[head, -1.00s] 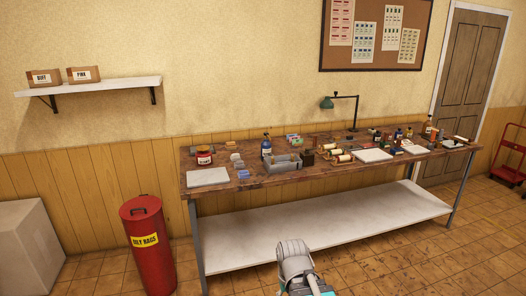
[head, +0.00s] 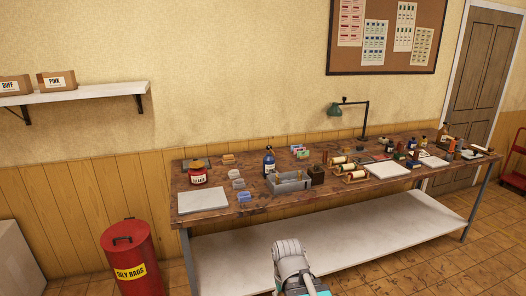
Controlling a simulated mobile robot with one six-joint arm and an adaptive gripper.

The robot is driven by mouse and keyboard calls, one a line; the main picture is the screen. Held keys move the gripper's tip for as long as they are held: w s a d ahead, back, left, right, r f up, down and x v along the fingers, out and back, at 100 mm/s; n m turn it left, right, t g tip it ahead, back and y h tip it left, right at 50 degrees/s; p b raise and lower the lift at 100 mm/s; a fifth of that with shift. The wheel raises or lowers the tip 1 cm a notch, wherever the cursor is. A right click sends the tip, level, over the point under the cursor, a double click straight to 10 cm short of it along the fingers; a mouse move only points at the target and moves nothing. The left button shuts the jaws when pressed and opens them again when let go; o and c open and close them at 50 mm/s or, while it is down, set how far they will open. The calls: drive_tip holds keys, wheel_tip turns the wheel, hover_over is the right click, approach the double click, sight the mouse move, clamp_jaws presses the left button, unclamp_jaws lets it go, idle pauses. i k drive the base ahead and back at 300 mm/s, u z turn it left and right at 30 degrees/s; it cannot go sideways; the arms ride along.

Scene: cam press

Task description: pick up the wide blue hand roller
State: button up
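The workbench (head: 250,209) stands ahead, its wooden top crowded with small items. Several hand rollers with pale cylinders (head: 353,176) lie near the middle of the top, left of a white slab; some show reddish parts. I cannot pick out a wide blue roller among them at this size. A small blue block-like item (head: 244,196) lies by the front edge on the left; I cannot tell what it is. A pale grey and teal part of my arm shows at the bottom centre, short of the bench. My gripper's fingers are not in view.
A grey tray (head: 290,187), a blue bottle (head: 268,162) and a red jar (head: 197,174) stand on the bench. A pale slab (head: 203,201) lies at its left end. A green lamp (head: 335,110) stands at the back. A red bin (head: 131,258) is on the floor at left.

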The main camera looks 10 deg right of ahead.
sight(414, 163)
drive_tip(key=i, duration=0.75)
drive_tip(key=z, duration=2.1)
drive_tip(key=i, duration=1.7)
